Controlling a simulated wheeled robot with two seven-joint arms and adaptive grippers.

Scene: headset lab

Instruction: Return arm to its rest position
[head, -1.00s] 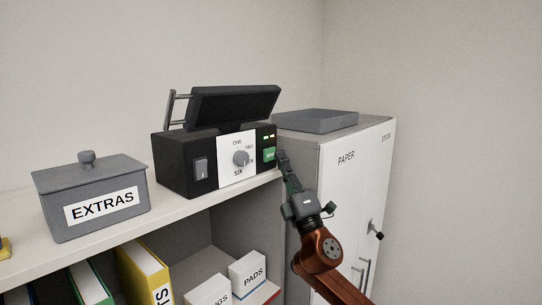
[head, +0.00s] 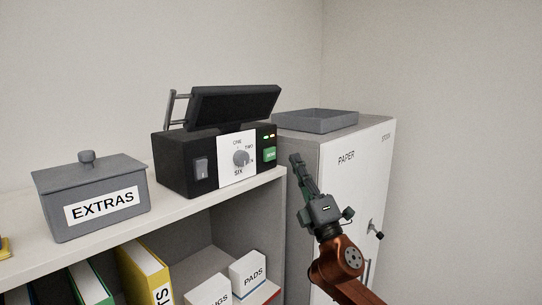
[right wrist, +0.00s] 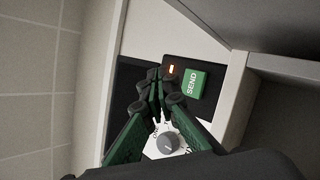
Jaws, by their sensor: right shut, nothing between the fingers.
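My right gripper (head: 297,160) is shut and empty, held up in front of the cabinet, just right of the black device (head: 173,163) and apart from it. The device stands on the shelf top with a tilted dark screen, a grey dial (head: 241,158), a green button (head: 270,154) and small lit lamps. In the right wrist view, the shut fingers (right wrist: 160,78) point toward the device face. The green SEND button (right wrist: 192,83) shows beside them, and the dial (right wrist: 169,142) shows below. My left gripper is not in view.
A grey EXTRAS box (head: 92,197) with a lid stands left on the shelf (head: 185,212). Binders and white boxes (head: 248,270) sit below. A PAPER cabinet (head: 345,180) with handles stands right, a grey tray (head: 318,121) on top. The air at far right is clear.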

